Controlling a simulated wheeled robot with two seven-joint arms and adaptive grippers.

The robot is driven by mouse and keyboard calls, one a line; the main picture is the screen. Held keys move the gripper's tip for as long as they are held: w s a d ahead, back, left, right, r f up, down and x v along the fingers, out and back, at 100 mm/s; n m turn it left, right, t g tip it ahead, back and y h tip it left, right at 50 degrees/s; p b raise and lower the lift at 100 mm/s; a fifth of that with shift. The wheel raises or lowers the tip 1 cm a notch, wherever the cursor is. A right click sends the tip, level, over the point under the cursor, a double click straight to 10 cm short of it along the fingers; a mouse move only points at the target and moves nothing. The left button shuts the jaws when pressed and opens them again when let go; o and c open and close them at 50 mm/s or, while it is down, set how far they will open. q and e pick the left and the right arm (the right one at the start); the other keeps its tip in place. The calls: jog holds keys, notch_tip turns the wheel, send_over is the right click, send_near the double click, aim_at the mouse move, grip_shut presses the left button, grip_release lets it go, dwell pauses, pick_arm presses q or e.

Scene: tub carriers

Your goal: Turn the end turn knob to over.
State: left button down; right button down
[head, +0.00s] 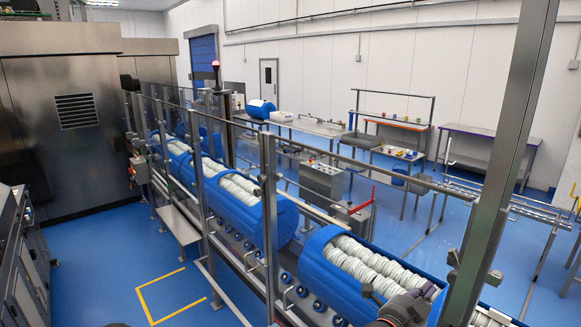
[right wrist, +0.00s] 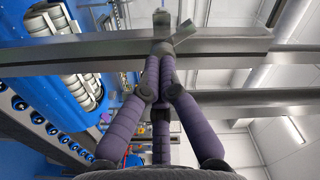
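My right gripper (head: 430,291) is at the lower right of the head view, by the grey fence post (head: 500,165). In the right wrist view its purple fingers (right wrist: 161,50) come together at the tips, against or just in front of a grey metal rail. A small grey flat lever (right wrist: 186,33) sticks out at an angle beside the fingertips, with a small grey block above them. It may be the end turn knob, but I cannot tell for sure. Whether the fingertips touch it is unclear. My left gripper is out of view.
A glass-panelled fence runs along a roller conveyor. Blue tubs (head: 310,262) filled with pale round items stand on it. A grey control box (head: 322,180) and workbenches (head: 405,152) lie beyond.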

aim_at(455, 268)
jog(key=b+x, duration=0.1)
jog(key=x, duration=0.4)
jog(key=shift+w+d+r, duration=0.1)
jog(key=shift+w+d, duration=0.1)
jog(key=shift+d, duration=0.05)
jog(key=shift+d+r, duration=0.15)
jog(key=shift+r, duration=0.25)
dwell(0.4)
jog(key=shift+s+f+b, duration=0.1)
jog(key=shift+f+b, duration=0.4)
jog(key=shift+b, duration=0.2)
